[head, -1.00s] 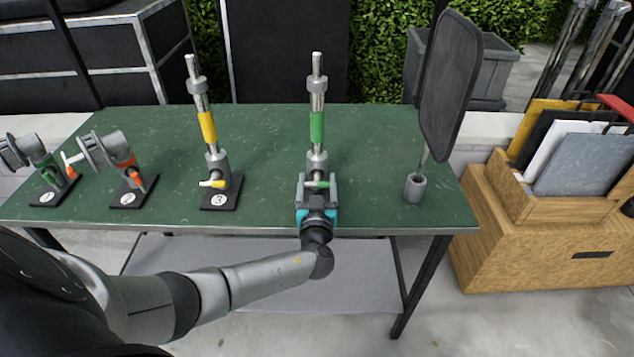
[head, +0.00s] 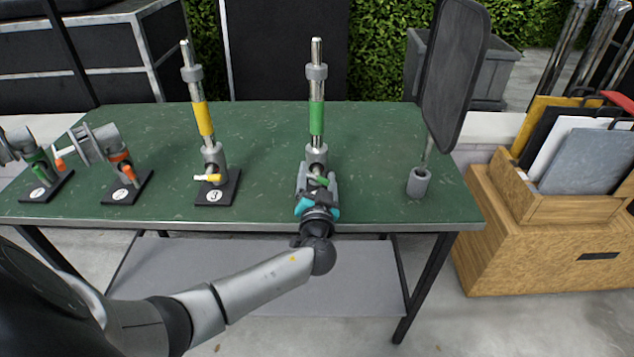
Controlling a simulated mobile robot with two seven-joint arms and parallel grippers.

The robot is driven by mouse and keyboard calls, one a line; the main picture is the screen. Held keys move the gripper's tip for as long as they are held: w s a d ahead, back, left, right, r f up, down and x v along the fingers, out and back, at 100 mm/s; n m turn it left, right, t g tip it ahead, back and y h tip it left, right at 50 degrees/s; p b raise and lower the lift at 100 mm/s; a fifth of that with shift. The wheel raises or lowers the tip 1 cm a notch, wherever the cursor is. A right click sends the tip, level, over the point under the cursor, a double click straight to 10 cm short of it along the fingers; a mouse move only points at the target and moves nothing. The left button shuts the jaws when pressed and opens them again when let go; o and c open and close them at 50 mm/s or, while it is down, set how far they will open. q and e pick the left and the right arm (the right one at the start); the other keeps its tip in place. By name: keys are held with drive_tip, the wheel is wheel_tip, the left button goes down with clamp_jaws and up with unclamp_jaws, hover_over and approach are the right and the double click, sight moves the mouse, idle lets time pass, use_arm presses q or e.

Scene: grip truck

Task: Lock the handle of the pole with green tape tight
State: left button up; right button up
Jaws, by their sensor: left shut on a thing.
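The pole with green tape (head: 317,118) stands upright on the green table, right of centre. Its green handle (head: 320,180) sits low at the front of the pole's grey collar and now slants. My left gripper (head: 317,182) reaches in from the front and is shut on the green handle. The gripper hides the pole's base and part of the handle. My right gripper is not in view.
A pole with yellow tape (head: 203,118) and a yellow handle (head: 208,178) stands to the left. Two clamps (head: 122,165) (head: 40,168) on black plates are further left. A dark flag panel (head: 455,75) stands at the right in a grey socket (head: 418,183).

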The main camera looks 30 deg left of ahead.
use_arm(q)
drive_tip(key=m, duration=0.3)
drive_tip(key=shift+f+b, duration=0.1)
drive_tip(key=shift+b, duration=0.25)
drive_tip(key=m, duration=0.3)
drive_tip(key=shift+d+m, duration=0.1)
drive_tip(key=shift+m, duration=0.2)
drive_tip(key=m, duration=0.3)
drive_tip(key=shift+w+f+m, duration=0.1)
drive_tip(key=shift+m, duration=0.2)
drive_tip(key=m, duration=0.3)
drive_tip(key=shift+m, duration=0.4)
drive_tip(key=m+p, duration=0.1)
drive_tip(key=m, duration=0.2)
drive_tip(key=shift+f+m, duration=0.15)
drive_tip(key=shift+m, duration=0.15)
drive_tip(key=m+p, duration=0.1)
drive_tip(key=m, duration=0.2)
drive_tip(key=shift+m, duration=0.3)
drive_tip(key=m+p, duration=0.2)
drive_tip(key=m, duration=0.2)
drive_tip(key=shift+f, duration=0.1)
drive_tip(key=shift+m+p, duration=0.65)
drive_tip(key=shift+m, duration=1.05)
drive_tip(key=shift+f, duration=0.1)
